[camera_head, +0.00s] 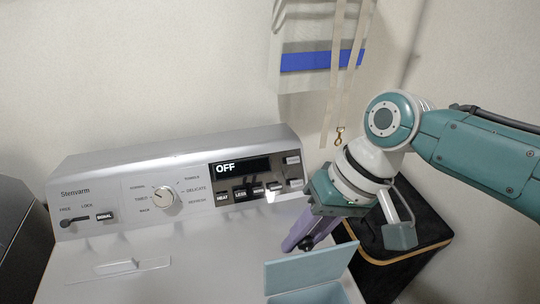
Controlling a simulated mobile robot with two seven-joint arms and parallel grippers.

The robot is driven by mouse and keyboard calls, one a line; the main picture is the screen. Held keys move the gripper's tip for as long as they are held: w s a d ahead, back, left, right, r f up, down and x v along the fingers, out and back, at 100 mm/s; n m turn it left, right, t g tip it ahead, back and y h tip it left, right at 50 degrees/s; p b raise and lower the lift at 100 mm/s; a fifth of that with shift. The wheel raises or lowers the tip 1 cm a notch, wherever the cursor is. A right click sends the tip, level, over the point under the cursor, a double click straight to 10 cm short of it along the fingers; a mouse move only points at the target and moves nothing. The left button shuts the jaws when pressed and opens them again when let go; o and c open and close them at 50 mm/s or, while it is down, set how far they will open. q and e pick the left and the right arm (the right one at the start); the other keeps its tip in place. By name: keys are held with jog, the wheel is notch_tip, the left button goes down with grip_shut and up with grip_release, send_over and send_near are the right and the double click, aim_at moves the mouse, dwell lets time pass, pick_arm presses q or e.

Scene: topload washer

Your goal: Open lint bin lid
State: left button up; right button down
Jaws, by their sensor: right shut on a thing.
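The light blue lint bin (315,295) is at the bottom edge of the view, at the right of the machine's top, and is partly cut off by the frame. Its lid (312,267) stands raised and tilted at the back of the bin, so part of the inside shows. My right gripper (303,240), with purple fingers, reaches down from the right to the lid's upper edge. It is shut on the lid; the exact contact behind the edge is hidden. My left gripper is not in view.
The silver control panel (185,188), with a dial (163,197) and a display reading OFF (240,168), rises behind the machine's top. A black box-like stand (425,222) is on the right. A white and blue bag (318,60) hangs on the wall. The machine's top is mostly clear.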

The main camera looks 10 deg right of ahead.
jog(key=shift+s+d+f, duration=0.1)
jog(key=shift+s+f, duration=0.2)
jog(key=shift+f, duration=0.05)
jog(key=c, duration=0.9)
grip_release()
jog(key=shift+s, duration=0.1)
jog(key=shift+c, duration=0.2)
jog(key=shift+o, duration=1.3)
jog(key=shift+r, duration=0.1)
jog(key=shift+w+r, duration=0.1)
jog(key=shift+w, duration=0.1)
jog(key=shift+r, duration=0.25)
jog(key=v, duration=0.9)
jog(key=shift+r, duration=0.15)
